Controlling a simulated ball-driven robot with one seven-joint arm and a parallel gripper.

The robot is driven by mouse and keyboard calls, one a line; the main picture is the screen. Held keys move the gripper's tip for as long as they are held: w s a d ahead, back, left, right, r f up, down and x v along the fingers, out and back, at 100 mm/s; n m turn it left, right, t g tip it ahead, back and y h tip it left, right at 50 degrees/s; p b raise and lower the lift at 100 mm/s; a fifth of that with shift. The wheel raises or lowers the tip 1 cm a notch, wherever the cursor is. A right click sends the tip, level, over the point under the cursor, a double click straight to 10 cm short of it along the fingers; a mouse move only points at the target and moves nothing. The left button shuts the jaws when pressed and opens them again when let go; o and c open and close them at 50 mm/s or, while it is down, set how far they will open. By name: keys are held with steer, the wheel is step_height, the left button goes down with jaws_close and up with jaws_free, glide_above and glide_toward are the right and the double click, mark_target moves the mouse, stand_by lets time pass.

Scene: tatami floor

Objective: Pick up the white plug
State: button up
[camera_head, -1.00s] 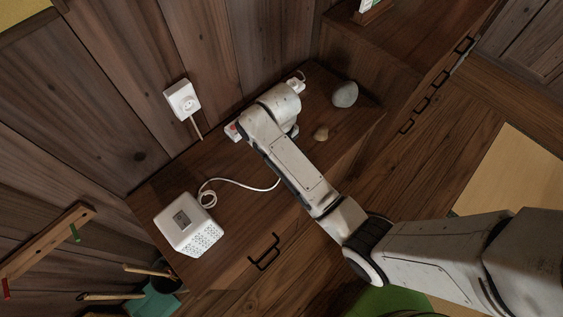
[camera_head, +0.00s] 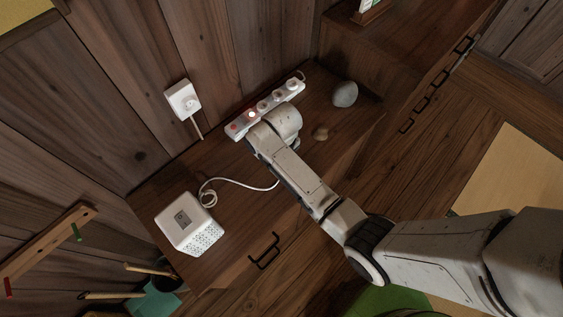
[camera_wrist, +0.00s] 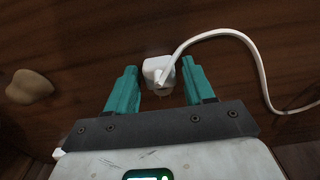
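The white plug (camera_wrist: 158,72) lies on the dark wooden cabinet top in the wrist view, with its white cord (camera_wrist: 212,34) curving up and away to the right. My gripper (camera_wrist: 160,82) is open, its two teal fingers on either side of the plug. In the head view my arm hides the plug and the gripper fingers. The cord (camera_head: 238,183) runs there from under my arm to a white box (camera_head: 189,224).
A white power strip (camera_head: 266,107) with a lit red switch lies along the wall behind my arm. A wall socket (camera_head: 183,101) is to its left.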

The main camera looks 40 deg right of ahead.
steer(key=c, duration=0.8)
steer(key=shift+r, duration=0.1)
steer(key=shift+r, duration=0.6)
steer(key=s+a+r, duration=0.2)
steer(key=s+r, duration=0.9)
steer(key=s, duration=0.3)
steer(key=shift+r, duration=0.3)
